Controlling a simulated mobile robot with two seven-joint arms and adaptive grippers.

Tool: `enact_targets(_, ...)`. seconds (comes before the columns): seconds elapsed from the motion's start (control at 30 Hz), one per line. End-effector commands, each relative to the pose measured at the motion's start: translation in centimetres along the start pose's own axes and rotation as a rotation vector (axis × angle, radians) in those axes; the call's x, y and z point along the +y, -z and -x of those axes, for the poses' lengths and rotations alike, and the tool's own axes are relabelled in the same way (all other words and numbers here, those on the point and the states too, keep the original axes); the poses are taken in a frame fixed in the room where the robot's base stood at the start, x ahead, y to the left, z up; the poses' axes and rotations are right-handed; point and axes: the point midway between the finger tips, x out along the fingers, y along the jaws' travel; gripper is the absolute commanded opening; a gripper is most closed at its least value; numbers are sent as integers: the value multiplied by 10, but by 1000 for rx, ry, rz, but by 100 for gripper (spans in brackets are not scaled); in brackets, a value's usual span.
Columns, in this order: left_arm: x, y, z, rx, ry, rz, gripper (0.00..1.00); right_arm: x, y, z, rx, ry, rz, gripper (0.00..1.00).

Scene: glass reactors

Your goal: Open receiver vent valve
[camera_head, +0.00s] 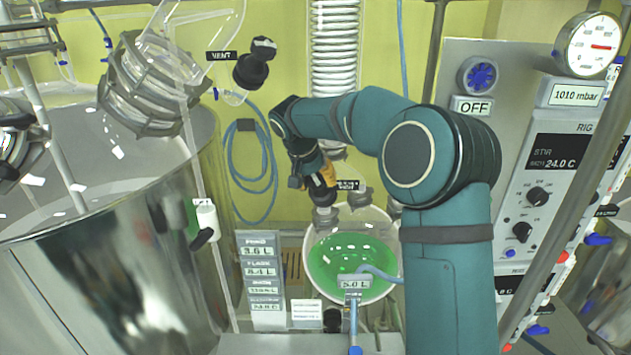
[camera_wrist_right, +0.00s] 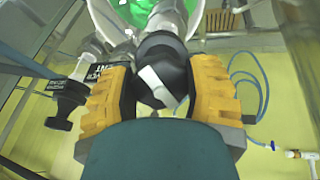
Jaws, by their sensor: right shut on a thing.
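The receiver (camera_head: 325,262) is a round glass vessel holding green liquid (camera_head: 352,258), below my right gripper in the head view. My right gripper (camera_head: 319,180) has yellow fingers and reaches down to the glass fittings above the receiver. In the right wrist view, the gripper (camera_wrist_right: 160,92) is shut on a black valve knob (camera_wrist_right: 163,68) with a white bar, one finger on each side. A label ending in "VENT" (camera_wrist_right: 101,76) is partly covered by the left-hand finger. The knob is mostly hidden in the head view. My left gripper is not in view.
Another black valve handle (camera_wrist_right: 66,101) stands left of the fingers in the wrist view. A separate black valve (camera_head: 252,68) labelled "VENT" is higher up. A big steel vessel (camera_head: 125,270) fills the left, and a control panel (camera_head: 560,165) stands right. Blue tubing (camera_head: 240,165) hangs behind.

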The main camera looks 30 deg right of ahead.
Motion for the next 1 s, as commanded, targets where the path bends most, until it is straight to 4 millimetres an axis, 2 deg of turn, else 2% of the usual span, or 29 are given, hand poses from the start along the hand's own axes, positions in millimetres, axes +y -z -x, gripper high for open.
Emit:
enact_targets(0.5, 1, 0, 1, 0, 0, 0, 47, 1, 1, 1, 2, -89, 445, 15)
enact_targets(0.7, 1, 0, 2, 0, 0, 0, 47, 1, 1, 0, 2, -112, 558, 15)
enact_targets(1.0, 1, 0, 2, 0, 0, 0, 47, 1, 1, 0, 2, -128, 640, 15)
